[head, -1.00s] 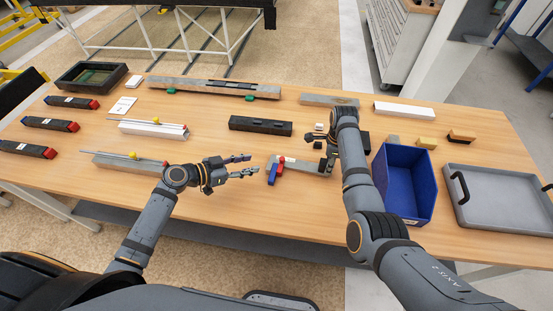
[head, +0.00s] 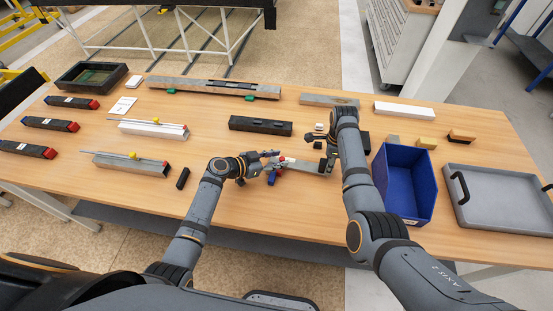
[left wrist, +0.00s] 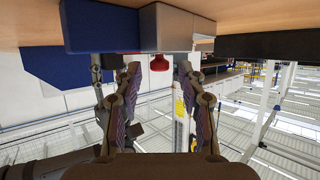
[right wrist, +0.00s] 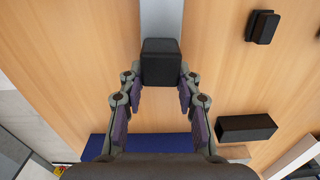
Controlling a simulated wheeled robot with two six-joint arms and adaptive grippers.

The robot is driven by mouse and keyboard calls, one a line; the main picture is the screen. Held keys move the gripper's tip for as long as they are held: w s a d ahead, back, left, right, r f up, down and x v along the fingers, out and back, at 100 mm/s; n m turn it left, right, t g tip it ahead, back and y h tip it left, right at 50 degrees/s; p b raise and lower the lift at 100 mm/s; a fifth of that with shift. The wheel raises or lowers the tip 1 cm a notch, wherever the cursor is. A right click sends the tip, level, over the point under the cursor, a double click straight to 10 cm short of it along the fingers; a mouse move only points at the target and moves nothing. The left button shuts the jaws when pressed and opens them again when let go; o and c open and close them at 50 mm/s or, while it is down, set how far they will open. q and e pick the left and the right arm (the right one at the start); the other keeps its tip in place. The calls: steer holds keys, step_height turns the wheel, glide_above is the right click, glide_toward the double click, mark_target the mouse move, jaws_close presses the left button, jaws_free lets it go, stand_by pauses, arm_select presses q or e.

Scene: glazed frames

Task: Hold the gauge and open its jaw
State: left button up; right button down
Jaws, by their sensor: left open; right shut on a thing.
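The gauge (head: 305,166) is a pale grey bar lying on the table, with a blue part (head: 271,179) and a red part at its left end. My right gripper (head: 326,150) is shut on the gauge's dark right end; in the right wrist view this is a black block (right wrist: 160,62) between the fingertips, with the grey bar (right wrist: 160,17) beyond. My left gripper (head: 264,163) is at the gauge's left end. In the left wrist view its fingers (left wrist: 157,72) are open, with a red knob (left wrist: 159,63) between them, apart from both. The blue part (left wrist: 95,24) is above.
A blue bin (head: 405,184) stands close to the right of my right arm, and a grey tray (head: 500,198) beyond it. A black block (head: 260,125) lies behind the gauge. A small black piece (head: 183,178) lies left of my left wrist. The table's front middle is clear.

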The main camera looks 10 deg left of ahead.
steer(key=shift+f, duration=0.1)
arm_select(q)
jaws_close()
stand_by(0.3)
steer(key=shift+s+d+f, duration=0.1)
steer(key=shift+s+d, duration=0.1)
steer(key=shift+d, duration=1.6)
jaws_free()
steer(key=shift+a, duration=0.1)
